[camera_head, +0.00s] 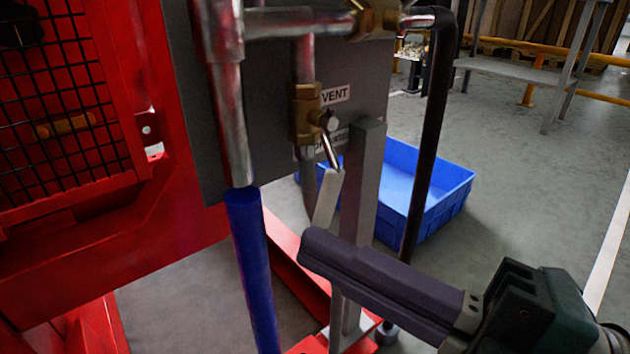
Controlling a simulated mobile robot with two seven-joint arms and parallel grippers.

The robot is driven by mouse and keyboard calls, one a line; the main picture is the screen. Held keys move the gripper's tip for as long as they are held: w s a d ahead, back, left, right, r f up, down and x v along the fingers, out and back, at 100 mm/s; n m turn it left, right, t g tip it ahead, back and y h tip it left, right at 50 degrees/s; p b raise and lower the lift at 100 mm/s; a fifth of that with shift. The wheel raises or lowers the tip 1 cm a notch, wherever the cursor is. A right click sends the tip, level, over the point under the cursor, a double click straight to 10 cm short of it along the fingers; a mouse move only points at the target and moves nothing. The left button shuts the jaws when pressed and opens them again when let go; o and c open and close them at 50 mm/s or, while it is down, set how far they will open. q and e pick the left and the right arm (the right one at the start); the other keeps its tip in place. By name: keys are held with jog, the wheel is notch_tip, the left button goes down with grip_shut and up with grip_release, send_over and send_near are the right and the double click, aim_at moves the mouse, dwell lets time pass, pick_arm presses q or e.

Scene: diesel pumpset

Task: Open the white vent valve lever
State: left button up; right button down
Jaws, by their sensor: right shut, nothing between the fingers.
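The white vent valve lever (327,198) hangs downward, slightly tilted, from a metal stem on the brass vent valve (305,113). A "VENT" label (335,95) is on the grey panel beside the valve. My right gripper (312,248) reaches in from the lower right. Its fingers are shut and empty. The fingertips appear close to the lower end of the white lever in the picture; I cannot tell whether they touch it. My left gripper is not in view.
A grey upright post (362,185) stands just right of the lever. A blue-sleeved pipe (250,265) hangs to the left, and a black hose (431,130) to the right. A blue crate (455,190) sits on the floor behind. Red machine framing (150,250) fills the left.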

aim_at(325, 212)
jog(key=w+b, duration=0.2)
jog(key=w, duration=0.1)
jog(key=w+b, duration=0.1)
jog(key=shift+w+f, duration=0.3)
jog(key=shift+f, duration=0.1)
jog(key=shift+a, duration=0.1)
jog(key=n+p, duration=0.1)
jog(key=w+d+n+p, duration=0.1)
jog(key=shift+d+n+g+h, duration=0.15)
jog(key=shift+n+g+h, duration=0.15)
jog(key=shift+g, duration=0.1)
jog(key=shift+w+d+f+n+p, duration=0.15)
jog(key=shift+f+n+p, duration=0.1)
jog(key=shift+n+p, duration=0.15)
jog(key=shift+d+f, duration=0.1)
jog(key=shift+f, duration=0.1)
jog(key=shift+r, duration=0.1)
